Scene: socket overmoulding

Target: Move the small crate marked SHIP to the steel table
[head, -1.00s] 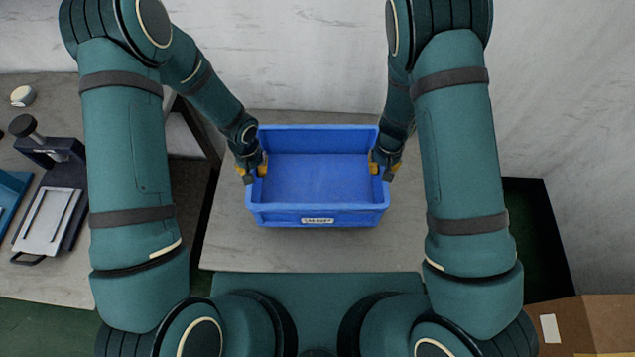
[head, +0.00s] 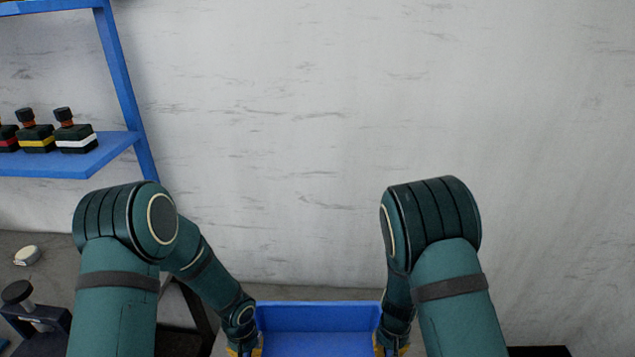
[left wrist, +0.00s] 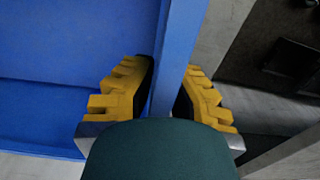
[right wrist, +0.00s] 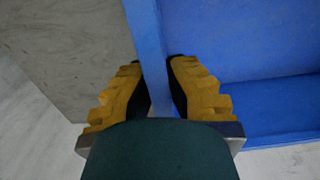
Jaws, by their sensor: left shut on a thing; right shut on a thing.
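The blue crate (head: 318,317) shows at the bottom middle of the head view, cut off by the lower edge. Its label is out of view now. My left gripper (head: 244,350) is shut on its left wall; the left wrist view shows the yellow fingers (left wrist: 163,95) on either side of the blue wall. My right gripper (head: 391,348) is shut on the right wall, and the right wrist view shows its fingers (right wrist: 158,95) on either side of that wall. The crate's inside looks empty where it shows. I cannot tell whether it is lifted off the table.
A grey table surface (head: 290,292) lies behind the crate against the pale wall.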

